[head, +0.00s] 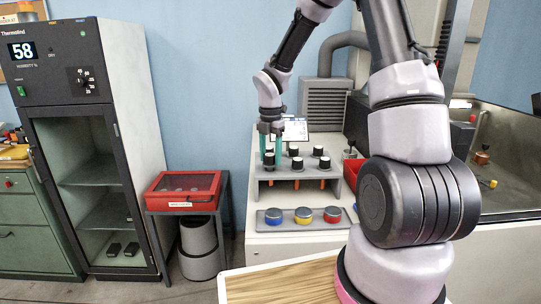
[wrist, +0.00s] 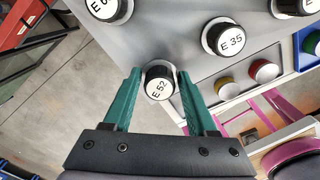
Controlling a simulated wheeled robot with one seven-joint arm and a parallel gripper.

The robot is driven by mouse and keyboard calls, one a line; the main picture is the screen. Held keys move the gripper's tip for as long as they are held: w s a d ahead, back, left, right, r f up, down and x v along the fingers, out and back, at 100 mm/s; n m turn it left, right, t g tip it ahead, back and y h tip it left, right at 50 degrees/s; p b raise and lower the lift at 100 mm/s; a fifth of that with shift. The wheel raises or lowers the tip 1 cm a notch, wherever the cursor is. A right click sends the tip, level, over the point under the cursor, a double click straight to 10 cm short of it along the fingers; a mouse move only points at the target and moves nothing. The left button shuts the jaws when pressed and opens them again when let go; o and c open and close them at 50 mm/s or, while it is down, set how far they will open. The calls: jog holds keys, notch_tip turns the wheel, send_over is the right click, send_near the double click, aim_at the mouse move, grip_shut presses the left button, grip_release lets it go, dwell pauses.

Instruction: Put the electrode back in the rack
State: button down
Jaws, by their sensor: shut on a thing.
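My gripper (head: 270,150) has teal fingers shut on an electrode with a black cap, labelled E 52 in the wrist view (wrist: 159,82). In the head view its cap (head: 269,160) shows at the front left corner of the grey rack (head: 284,174). The fingers point down over that corner. The fingers and cap hide the slot under it, and I cannot tell whether the electrode is fully seated. Other black-capped electrodes stand upright in the rack, among them E 35 (wrist: 229,38) to its right in the wrist view.
A grey tray with blue, yellow and red round-lidded pots (head: 303,215) lies in front of the rack. A red bin (head: 354,172) stands right of it. A red case (head: 184,191) on a stand and a dark cabinet (head: 75,120) are to the left. Floor lies beyond the bench's left edge.

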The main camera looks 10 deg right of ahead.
jog(key=shift+f, duration=0.25)
jog(key=shift+f, duration=0.45)
jog(key=shift+f, duration=0.15)
grip_release()
dwell(0.3)
jog(key=shift+r, duration=3)
